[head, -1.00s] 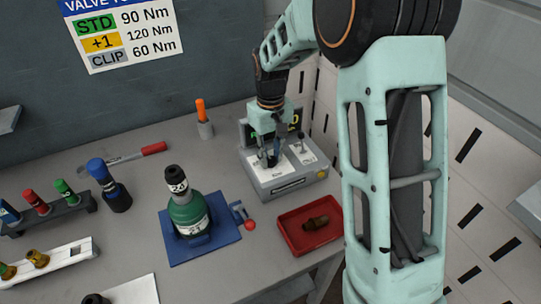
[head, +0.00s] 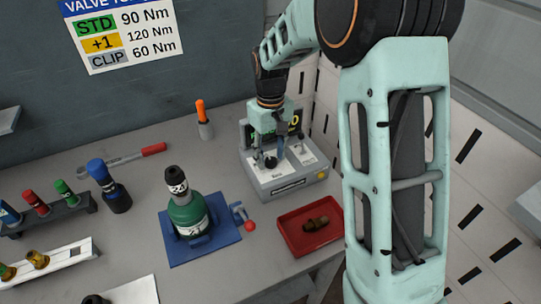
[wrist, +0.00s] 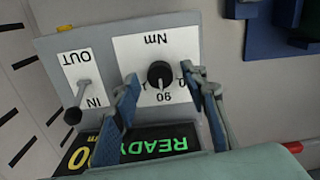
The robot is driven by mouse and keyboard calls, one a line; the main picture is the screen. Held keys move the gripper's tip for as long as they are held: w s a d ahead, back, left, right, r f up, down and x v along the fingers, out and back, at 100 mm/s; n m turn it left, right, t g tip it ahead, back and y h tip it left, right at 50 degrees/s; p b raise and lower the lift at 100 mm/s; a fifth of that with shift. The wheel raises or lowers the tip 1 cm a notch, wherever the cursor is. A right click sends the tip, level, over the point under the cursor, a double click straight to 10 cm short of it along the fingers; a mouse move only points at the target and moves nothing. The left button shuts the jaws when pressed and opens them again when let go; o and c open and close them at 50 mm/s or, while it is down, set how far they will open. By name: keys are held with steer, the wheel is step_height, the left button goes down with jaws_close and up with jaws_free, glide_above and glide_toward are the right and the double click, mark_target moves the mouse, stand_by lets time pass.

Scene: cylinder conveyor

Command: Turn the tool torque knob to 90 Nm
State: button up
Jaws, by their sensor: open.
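The black torque knob (wrist: 160,74) sits on a white dial plate marked Nm on the grey control box (head: 290,184). In the wrist view the number 90 shows upside down just below the knob. I cannot tell clearly where the knob points. My gripper (wrist: 167,97) is open, with one blue-padded finger on each side of the knob and a visible gap to each. In the head view my gripper (head: 269,153) is over the left part of the box. The box's display (wrist: 165,143) reads READY in green, with partly hidden yellow digits.
A lever (wrist: 79,98) between IN and OUT stands beside the dial. A red tray (head: 290,234) with a brown part is in front of the box. A green cylinder (head: 187,213) stands on a blue base to the left. A wall sign (head: 122,32) lists STD 90 Nm.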

mark_target(271, 160)
step_height(271, 160, up, 12)
steer(key=shift+f, duration=0.25)
stand_by(0.4)
